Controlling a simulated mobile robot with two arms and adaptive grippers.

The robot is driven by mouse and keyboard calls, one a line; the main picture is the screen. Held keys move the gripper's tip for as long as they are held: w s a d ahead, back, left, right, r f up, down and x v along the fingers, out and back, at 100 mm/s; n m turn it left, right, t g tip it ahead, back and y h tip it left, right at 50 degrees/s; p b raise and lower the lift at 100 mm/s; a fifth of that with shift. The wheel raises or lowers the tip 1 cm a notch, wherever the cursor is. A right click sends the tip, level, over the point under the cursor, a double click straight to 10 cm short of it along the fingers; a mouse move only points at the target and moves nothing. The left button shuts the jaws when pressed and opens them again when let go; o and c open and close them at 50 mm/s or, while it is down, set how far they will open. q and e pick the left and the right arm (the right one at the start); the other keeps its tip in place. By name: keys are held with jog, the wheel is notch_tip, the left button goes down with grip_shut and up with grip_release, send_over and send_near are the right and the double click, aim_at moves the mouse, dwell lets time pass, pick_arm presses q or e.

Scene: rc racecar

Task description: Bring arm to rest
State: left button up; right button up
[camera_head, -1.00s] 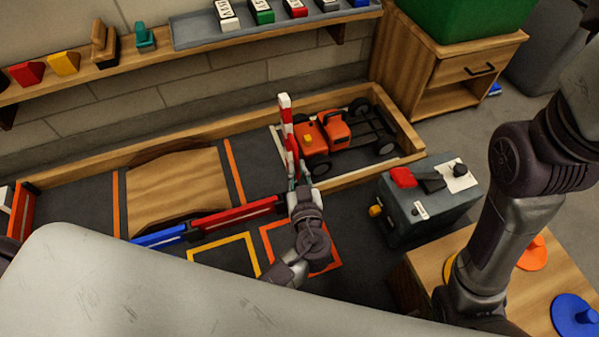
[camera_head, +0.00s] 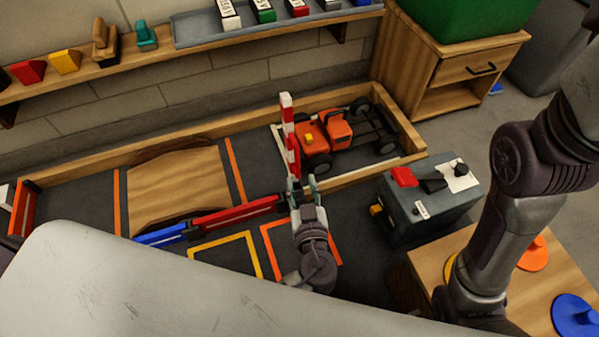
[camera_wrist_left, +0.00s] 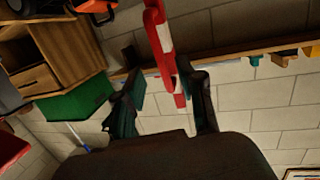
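My left gripper (camera_head: 302,184) is in the middle of the head view, just in front of the raised red-and-white barrier arm (camera_head: 288,130). Its two fingers are spread. In the left wrist view the open fingers (camera_wrist_left: 165,105) stand apart, and the barrier arm (camera_wrist_left: 161,40) shows between and beyond them, with no finger visibly touching it. My right arm comes down on the right side of the head view; its gripper is hidden or out of frame.
An orange RC car (camera_head: 328,132) stands behind the barrier in the wood-edged track. A wooden ramp (camera_head: 178,188) lies left, and a red-and-blue rail (camera_head: 237,214) runs beside the gripper. A grey control box (camera_head: 425,215) stands to the right.

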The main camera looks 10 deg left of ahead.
pick_arm(q)
jog(key=v, duration=0.2)
jog(key=shift+s+d, duration=0.1)
jog(key=shift+s, duration=0.2)
jog(key=shift+r, duration=0.1)
